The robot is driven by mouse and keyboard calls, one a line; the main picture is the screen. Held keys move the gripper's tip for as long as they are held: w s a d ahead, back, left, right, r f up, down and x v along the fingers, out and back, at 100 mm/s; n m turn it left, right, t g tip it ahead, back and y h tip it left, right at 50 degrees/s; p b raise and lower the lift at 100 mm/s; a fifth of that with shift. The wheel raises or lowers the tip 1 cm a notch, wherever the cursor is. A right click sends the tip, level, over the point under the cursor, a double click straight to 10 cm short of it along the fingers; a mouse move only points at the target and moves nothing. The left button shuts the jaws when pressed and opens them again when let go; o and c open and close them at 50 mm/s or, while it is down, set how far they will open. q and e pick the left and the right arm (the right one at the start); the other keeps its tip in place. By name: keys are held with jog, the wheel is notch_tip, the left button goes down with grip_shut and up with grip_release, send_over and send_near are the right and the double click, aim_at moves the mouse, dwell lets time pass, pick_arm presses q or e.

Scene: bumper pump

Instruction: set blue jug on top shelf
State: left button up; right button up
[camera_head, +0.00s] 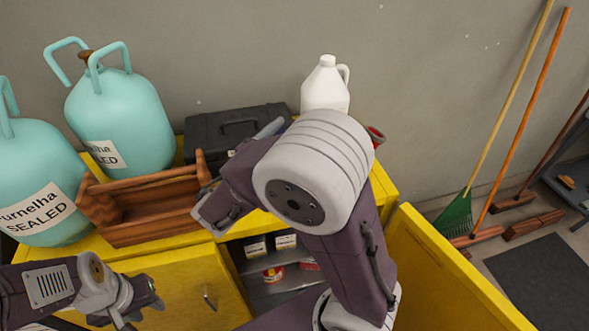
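I cannot make out a jug that is clearly blue. A white jug (325,88) with a side handle stands upright at the back of the yellow cabinet top (388,180). An open yellow cabinet below has grey shelves (283,283) with small labelled boxes and a red tin (273,274). My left gripper (137,311) is at the lower left, in front of a shut yellow door, with its fingertips apart and nothing seen between them. My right arm crosses the middle and hides part of the cabinet top and opening. My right gripper (213,211) is partly hidden beside the wooden carrier.
Two teal canisters (118,120) (38,190) stand at the left. A wooden carrier (150,207) and a black case (235,127) crowd the top. An open yellow door (445,280) juts out at the right. Brooms (520,120) lean on the wall.

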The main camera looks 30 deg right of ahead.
grip_shut()
jog(key=shift+w+d, duration=0.1)
jog(key=shift+r, duration=0.2)
